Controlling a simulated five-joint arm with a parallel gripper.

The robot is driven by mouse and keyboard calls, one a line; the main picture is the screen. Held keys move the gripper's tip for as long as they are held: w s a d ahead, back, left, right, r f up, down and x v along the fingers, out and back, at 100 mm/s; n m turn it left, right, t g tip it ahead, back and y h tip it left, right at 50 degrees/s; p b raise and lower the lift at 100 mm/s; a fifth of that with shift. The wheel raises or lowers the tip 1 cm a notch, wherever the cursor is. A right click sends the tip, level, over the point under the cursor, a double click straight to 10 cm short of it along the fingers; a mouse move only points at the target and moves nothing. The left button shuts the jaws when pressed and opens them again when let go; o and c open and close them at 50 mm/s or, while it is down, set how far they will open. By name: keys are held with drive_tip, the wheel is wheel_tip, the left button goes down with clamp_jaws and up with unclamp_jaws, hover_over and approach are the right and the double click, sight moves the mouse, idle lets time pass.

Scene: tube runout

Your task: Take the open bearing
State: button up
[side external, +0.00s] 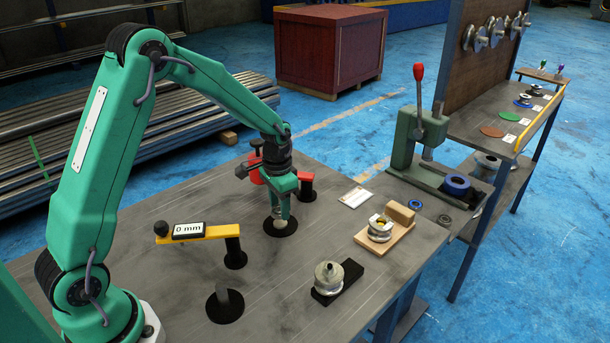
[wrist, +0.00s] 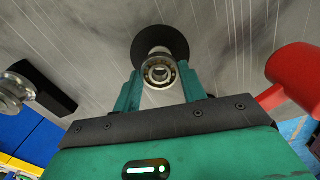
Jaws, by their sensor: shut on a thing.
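My gripper (side external: 282,203) points down over a round black base (side external: 282,230) in the middle of the bench. In the wrist view my gripper (wrist: 161,84) has its two green fingers on either side of the open bearing (wrist: 159,71), a small metal ring with its balls showing. The fingers are shut on it. A pale cylindrical part stands behind the bearing, over a black disc (wrist: 160,37). I cannot tell whether the bearing touches that part. In the side view the bearing is mostly hidden by the fingers.
A red part (side external: 255,176) stands close behind my gripper. A yellow gauge arm (side external: 205,234) reading 0 mm is to the left. A metal roller (side external: 328,275) and a wooden stand (side external: 388,240) are in front.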

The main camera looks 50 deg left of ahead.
drive_tip(key=s+d+r, duration=0.4)
drive_tip(key=d+r, duration=0.4)
drive_tip(key=d, duration=0.2)
drive_tip(key=shift+s+d, duration=0.35)
drive_tip(key=o, duration=0.3)
drive_tip(key=c, duration=0.3)
